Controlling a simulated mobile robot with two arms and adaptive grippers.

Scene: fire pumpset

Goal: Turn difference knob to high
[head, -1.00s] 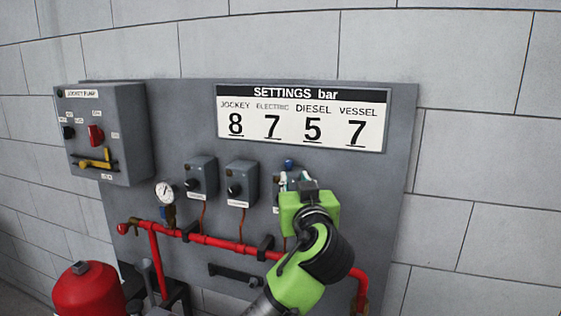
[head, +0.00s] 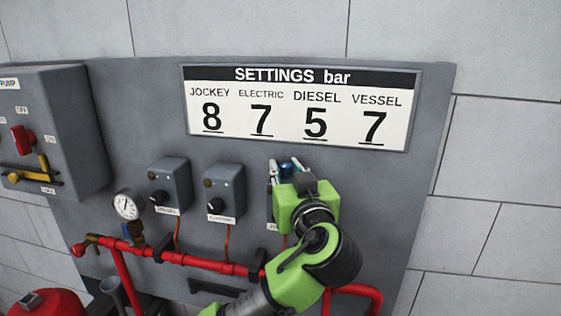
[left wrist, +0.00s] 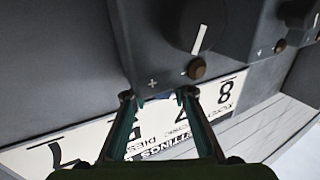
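The third switch box (head: 271,209), the rightmost in the head view, is mostly hidden behind my left gripper (head: 285,165). In the left wrist view the box (left wrist: 140,50) hangs upside down, with a black dial (left wrist: 185,22) with a white pointer, a brown button (left wrist: 197,68) and a plus mark. Contact cannot be told. My right gripper is not in view.
Two similar boxes (head: 172,186) (head: 224,192) stand to the left. A red pipe (head: 200,262) with a gauge (head: 127,205) runs below. The settings sign (head: 300,108) is above. A jockey pump panel (head: 60,120) is at far left.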

